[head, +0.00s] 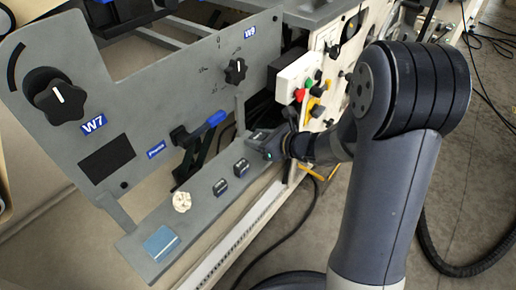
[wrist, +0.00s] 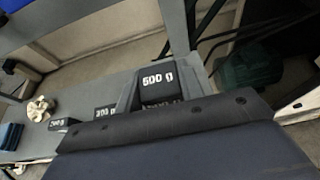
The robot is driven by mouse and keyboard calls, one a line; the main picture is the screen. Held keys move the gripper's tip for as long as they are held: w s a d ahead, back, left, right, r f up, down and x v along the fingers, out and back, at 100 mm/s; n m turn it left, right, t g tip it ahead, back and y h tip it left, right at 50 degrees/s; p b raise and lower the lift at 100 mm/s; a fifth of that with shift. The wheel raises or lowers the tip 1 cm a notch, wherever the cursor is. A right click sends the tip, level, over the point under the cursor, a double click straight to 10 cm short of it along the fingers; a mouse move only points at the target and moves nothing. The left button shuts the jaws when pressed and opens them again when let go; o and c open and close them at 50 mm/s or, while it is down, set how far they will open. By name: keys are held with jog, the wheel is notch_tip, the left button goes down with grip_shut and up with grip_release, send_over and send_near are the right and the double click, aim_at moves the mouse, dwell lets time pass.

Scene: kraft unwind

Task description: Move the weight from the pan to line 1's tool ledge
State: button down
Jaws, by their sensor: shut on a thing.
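A dark block marked 500 g (wrist: 158,88) shows in the wrist view, directly in front of my gripper (wrist: 160,108), which is shut on it. In the head view my gripper (head: 262,143) is at the far right end of a grey ledge (head: 205,205) below the panel. The gripper mostly hides the block there. I cannot tell whether the block touches the ledge. I cannot make out a pan.
A white knobbly piece (head: 181,201) and a blue block (head: 161,242) lie farther left on the ledge. A blue-handled lever (head: 205,128) and the W7 panel (head: 110,110) rise behind it. A white button box (head: 302,78) is above my gripper.

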jog(key=shift+f+b, duration=0.55)
jog(key=shift+f, duration=1.1)
jog(key=shift+f, duration=0.15)
jog(key=c, duration=0.9)
grip_release()
jog(key=shift+r, duration=0.25)
jog(key=p+v, duration=0.3)
jog(key=v, duration=0.9)
jog(key=shift+f, duration=0.1)
